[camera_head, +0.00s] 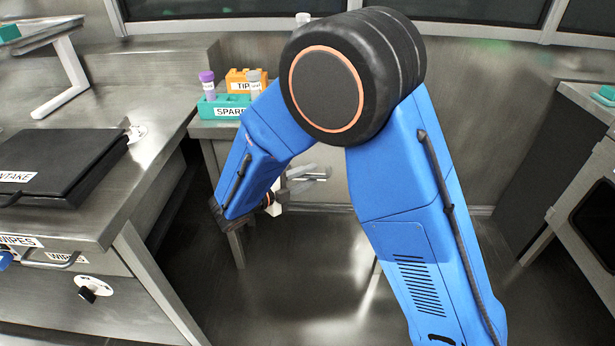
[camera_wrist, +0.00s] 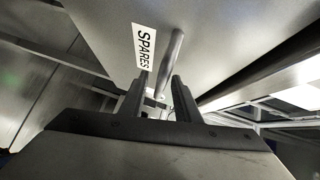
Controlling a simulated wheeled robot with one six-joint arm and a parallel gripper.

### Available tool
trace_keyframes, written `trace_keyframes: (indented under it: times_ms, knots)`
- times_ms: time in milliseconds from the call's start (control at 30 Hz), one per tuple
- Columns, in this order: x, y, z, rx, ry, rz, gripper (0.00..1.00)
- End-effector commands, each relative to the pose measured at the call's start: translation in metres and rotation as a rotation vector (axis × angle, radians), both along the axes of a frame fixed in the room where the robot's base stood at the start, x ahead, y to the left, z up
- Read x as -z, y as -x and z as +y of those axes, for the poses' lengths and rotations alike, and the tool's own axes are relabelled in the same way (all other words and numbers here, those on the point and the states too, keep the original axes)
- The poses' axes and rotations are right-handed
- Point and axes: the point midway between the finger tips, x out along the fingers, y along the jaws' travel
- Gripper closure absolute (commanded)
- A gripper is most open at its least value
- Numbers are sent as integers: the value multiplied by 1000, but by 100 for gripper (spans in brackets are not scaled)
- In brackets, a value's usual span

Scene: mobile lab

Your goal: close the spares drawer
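The spares drawer's grey front (camera_wrist: 105,25) fills the upper part of the wrist view. It carries a white SPARES label (camera_wrist: 144,48) and a round bar handle (camera_wrist: 171,60). My gripper (camera_wrist: 165,90) is open, its two dark fingers apart, with the lower end of the handle lying between or just beyond them in the picture. I cannot tell whether they touch it. In the head view my gripper (camera_head: 303,178) is low in the middle, past my blue forearm. My arm hides most of the drawer there, so how far it stands out is unclear.
A teal rack (camera_head: 222,106) marked SPARE, tubes and an orange TIP box (camera_head: 240,76) stand on the back bench. A steel bench (camera_head: 150,110) with a dark INTAKE lid (camera_head: 60,165) is at left. Another unit (camera_head: 590,190) is at right. Floor between is clear.

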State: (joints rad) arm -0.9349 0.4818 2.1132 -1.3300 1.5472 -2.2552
Motion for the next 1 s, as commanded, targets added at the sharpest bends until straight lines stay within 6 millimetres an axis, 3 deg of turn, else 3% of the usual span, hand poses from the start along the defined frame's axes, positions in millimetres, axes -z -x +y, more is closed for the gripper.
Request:
trace_keyframes:
  times_ms: [200,333,633,1000]
  knots:
    - [0,0,0,0,0,0,71]
    - [0,0,0,0,0,0,100]
    - [0,-4,0,0,-1,1,100]
    - [1,-37,-1,-1,0,1,100]
